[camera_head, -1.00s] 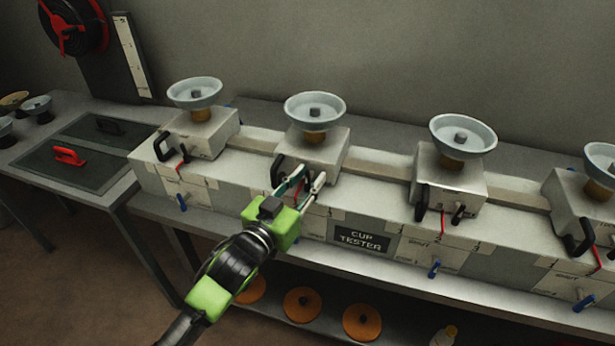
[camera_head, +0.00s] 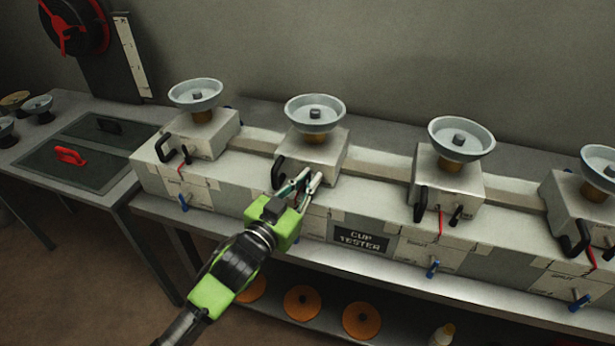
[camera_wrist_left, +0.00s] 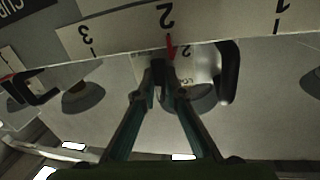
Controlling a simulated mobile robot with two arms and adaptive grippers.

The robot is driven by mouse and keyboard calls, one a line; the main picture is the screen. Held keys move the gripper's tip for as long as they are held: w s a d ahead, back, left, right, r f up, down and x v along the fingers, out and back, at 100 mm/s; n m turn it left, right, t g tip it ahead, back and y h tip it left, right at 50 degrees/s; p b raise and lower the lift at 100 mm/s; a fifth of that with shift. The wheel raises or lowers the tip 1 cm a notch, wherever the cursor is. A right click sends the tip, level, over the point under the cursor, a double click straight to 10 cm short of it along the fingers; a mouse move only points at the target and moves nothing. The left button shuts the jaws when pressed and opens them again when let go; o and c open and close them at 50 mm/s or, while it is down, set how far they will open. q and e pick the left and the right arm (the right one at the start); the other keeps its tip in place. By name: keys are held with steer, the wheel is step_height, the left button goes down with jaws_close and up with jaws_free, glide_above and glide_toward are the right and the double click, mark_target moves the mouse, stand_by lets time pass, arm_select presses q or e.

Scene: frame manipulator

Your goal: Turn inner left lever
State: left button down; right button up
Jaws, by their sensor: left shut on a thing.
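The inner left tester unit (camera_head: 322,158) is a pale box with a grey bowl (camera_head: 315,113) on top and a black handle (camera_head: 278,172) at its left front corner. My left gripper (camera_head: 310,180) is at its front, right of that handle, its fingers shut on the lever. In the left wrist view the gripper (camera_wrist_left: 162,70) closes just beside the red pointer (camera_wrist_left: 171,47), which sits at the 2 mark of the scale (camera_wrist_left: 130,30). The fingers hide most of the lever. My right gripper is not in view.
Similar units stand on both sides, such as the left one (camera_head: 205,135) and the inner right one (camera_head: 450,180), with handles and levers sticking out in front. A "CUP TESTER" sign (camera_head: 361,239) is below. Orange discs (camera_head: 302,302) lie on the lower shelf.

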arm_select(q)
steer(key=m+p, duration=0.3)
steer(key=shift+d+r+g+y, duration=0.1)
steer(key=shift+r+g+y, duration=0.15)
steer(key=shift+g+y, duration=0.05)
steer(key=m+p, duration=0.2)
steer(key=m+y+p, duration=0.1)
steer(key=m, duration=0.2)
steer(key=shift+d+f+p, duration=0.15)
steer(key=shift+f+p, duration=0.05)
steer(key=shift+p, duration=0.2)
steer(key=m+p, duration=0.1)
steer(key=m, duration=0.1)
steer(key=m+y+p, duration=0.1)
steer(key=shift+s+d+f+m, duration=0.1)
steer(key=shift+f+m, duration=0.1)
steer(key=shift+m, duration=0.2)
steer(key=shift+f+m+y+p, duration=0.2)
steer(key=shift+m+y+p, duration=0.3)
steer(key=shift+m, duration=0.7)
steer(key=c, duration=2.1)
jaws_free()
steer(key=shift+f, duration=0.1)
steer(key=v, duration=1.2)
